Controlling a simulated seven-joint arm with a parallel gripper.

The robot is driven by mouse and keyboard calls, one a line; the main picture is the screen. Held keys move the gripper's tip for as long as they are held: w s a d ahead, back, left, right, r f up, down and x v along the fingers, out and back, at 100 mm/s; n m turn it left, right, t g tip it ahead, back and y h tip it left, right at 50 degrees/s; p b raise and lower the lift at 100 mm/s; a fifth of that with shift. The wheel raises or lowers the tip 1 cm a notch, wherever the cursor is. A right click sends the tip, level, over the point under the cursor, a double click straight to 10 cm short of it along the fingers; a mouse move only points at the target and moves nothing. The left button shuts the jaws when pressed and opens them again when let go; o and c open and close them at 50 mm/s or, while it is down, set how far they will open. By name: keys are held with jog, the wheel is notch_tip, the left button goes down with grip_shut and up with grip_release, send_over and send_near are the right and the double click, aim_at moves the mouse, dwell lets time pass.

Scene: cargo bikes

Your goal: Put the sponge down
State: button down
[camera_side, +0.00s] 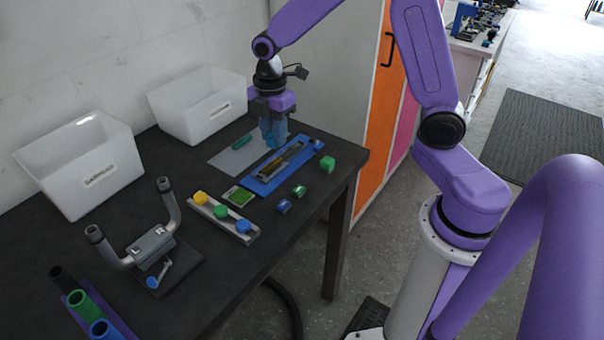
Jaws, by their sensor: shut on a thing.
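My gripper (273,143) points straight down over the back part of the dark table (220,270). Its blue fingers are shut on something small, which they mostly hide. I take it to be the sponge, but its shape and colour do not show clearly. The fingertips are just above or at the table, between a grey mat (225,162) and a blue tray (262,187). I cannot tell whether the held thing touches the surface.
A teal item (242,142) lies on the mat. A small tray with a green pad (240,197), a rack of coloured knobs (222,213), a green block (327,164) and a handlebar stand (150,245) are nearby. Two white bins (85,160) (200,105) line the wall.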

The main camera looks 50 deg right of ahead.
jog(key=s+d+r, duration=0.1)
jog(key=s+d, duration=0.1)
jog(key=s, duration=0.9)
jog(key=s+d, duration=0.3)
jog(key=s, duration=0.7)
send_over(314, 181)
jog(key=f, duration=0.9)
jog(key=shift+s+a+f, duration=0.1)
jog(key=shift+s, duration=0.2)
jog(key=shift+w+f, duration=0.3)
jog(key=shift+f, duration=1.55)
jog(key=shift+f, duration=0.2)
jog(key=c, duration=0.8)
grip_release()
